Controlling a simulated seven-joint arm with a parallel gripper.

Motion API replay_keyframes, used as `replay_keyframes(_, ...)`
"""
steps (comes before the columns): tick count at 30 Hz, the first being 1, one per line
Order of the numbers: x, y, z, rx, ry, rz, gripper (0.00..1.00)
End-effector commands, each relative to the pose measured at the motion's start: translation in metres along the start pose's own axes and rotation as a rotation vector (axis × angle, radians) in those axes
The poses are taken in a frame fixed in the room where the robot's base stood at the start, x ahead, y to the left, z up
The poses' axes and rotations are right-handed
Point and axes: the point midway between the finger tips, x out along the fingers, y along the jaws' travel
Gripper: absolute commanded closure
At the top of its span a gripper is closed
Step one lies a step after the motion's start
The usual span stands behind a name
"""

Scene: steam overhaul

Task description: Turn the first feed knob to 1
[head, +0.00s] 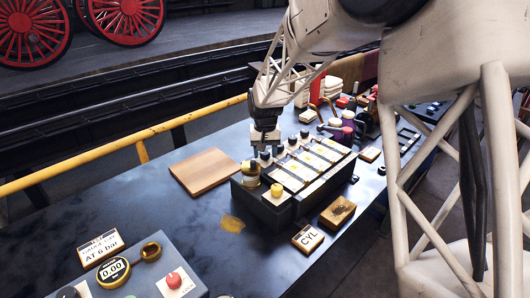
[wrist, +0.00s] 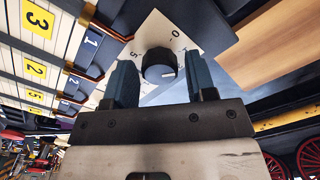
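A round black knob (wrist: 159,66) sits on a pale dial plate (wrist: 150,32) in the wrist view. The figures 0 and 5 show on the plate, and a small white mark shows on the knob's lower right. My gripper (wrist: 160,78) has one finger on each side of the knob, with a narrow gap on both sides. It is open and appears not to touch the knob. In the head view my gripper (head: 265,139) points down over the left end of the dark box with the row of knobs (head: 290,190). Which numbered knob this is, I cannot tell.
A wooden board (head: 204,172) lies left of the box. A CYL sign (head: 308,239) and a brown block (head: 338,212) lie at right. A gauge panel (head: 130,275) is in front.

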Motion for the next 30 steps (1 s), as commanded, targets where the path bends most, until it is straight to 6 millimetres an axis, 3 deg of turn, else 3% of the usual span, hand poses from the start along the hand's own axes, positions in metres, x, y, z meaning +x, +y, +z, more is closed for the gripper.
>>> replay_keyframes(14, -0.003, 0.000, 0.000, 0.000, -0.001, 0.000, 0.39)
replay_keyframes(30, -0.061, 0.000, 0.000, 0.000, 0.001, 0.000, 0.39)
